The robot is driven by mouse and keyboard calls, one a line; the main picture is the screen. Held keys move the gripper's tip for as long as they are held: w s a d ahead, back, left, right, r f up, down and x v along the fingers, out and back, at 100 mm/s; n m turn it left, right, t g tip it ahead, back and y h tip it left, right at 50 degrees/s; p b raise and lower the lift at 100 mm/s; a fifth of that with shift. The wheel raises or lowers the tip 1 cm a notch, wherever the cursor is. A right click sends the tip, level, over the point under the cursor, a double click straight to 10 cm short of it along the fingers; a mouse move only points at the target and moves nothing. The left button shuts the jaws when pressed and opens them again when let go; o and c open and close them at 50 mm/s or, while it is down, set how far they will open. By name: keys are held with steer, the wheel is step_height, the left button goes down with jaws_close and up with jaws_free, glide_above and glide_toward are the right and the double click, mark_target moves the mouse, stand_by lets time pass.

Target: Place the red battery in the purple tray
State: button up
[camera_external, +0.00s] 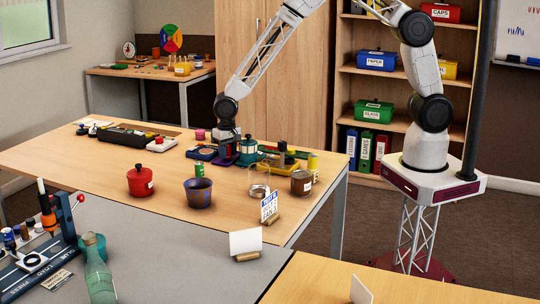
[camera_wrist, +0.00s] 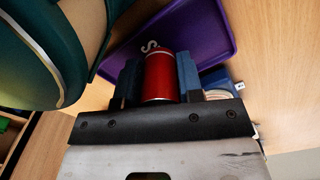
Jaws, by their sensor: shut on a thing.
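The red battery (camera_wrist: 160,80) is a red cylinder held between the two blue fingers of my gripper (camera_wrist: 159,82) in the wrist view. My gripper is shut on it. The purple tray (camera_wrist: 208,28) lies just beyond the battery in that view, with a small whitish hook-shaped mark or item showing beside the battery. In the external view my gripper (camera_external: 226,150) is low over the purple tray (camera_external: 219,162), on the far part of the wooden table. I cannot tell whether the battery touches the tray.
A teal pot (camera_external: 248,152) stands close on the tray's right and fills the upper left of the wrist view (camera_wrist: 40,45). A dark blue tray (camera_external: 201,154) lies to the left. A green can (camera_external: 199,170), red pot (camera_external: 140,182) and blue cup (camera_external: 198,193) stand nearer the camera.

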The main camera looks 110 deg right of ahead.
steer(key=o, duration=0.7)
steer(key=shift+f, duration=0.1)
step_height(320, 180, up, 12)
steer(key=shift+r, duration=0.15)
stand_by(0.4)
stand_by(0.5)
